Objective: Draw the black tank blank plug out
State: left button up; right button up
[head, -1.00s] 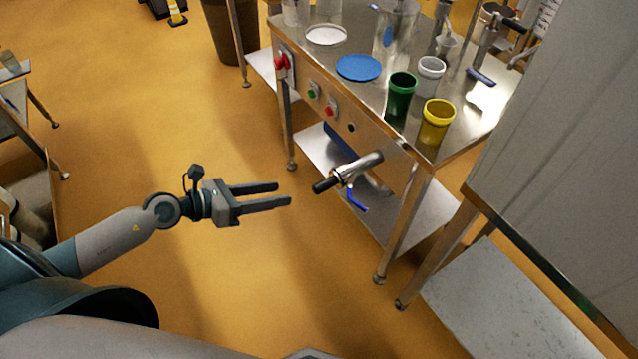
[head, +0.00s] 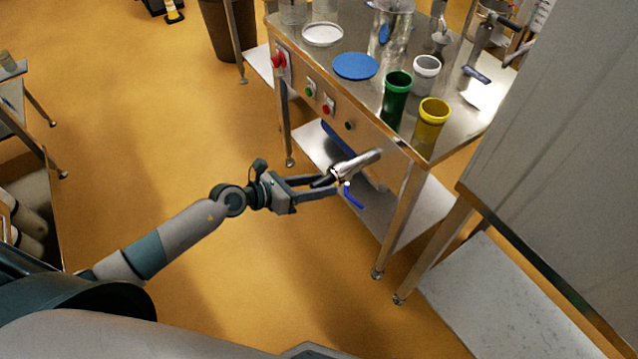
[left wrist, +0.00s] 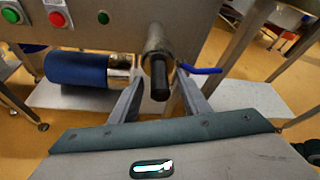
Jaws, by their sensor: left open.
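The black blank plug (left wrist: 160,80) sits in the end of a metal pipe (left wrist: 155,40) that sticks out from the front of the steel table. In the head view the plug (head: 322,181) is partly hidden by my gripper, and the pipe (head: 358,165) runs up to the right behind it. My left gripper (head: 327,187) is open, with its fingers on either side of the plug. In the left wrist view the plug lies between the two fingers (left wrist: 158,100), with gaps showing on both sides. My right gripper is not in view.
A blue valve handle (head: 353,197) hangs beside the pipe, close to the fingers. Green (head: 396,98), white and yellow (head: 431,125) cups stand on the table top. A lower shelf and table legs lie behind the pipe.

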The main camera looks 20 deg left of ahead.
pick_arm(q)
jog(key=shift+w, duration=0.1)
grip_shut()
dwell(0.3)
jog(key=shift+s+a, duration=0.9)
jog(key=shift+s, duration=0.3)
jog(key=shift+s+a, duration=0.9)
jog(key=shift+s, duration=0.3)
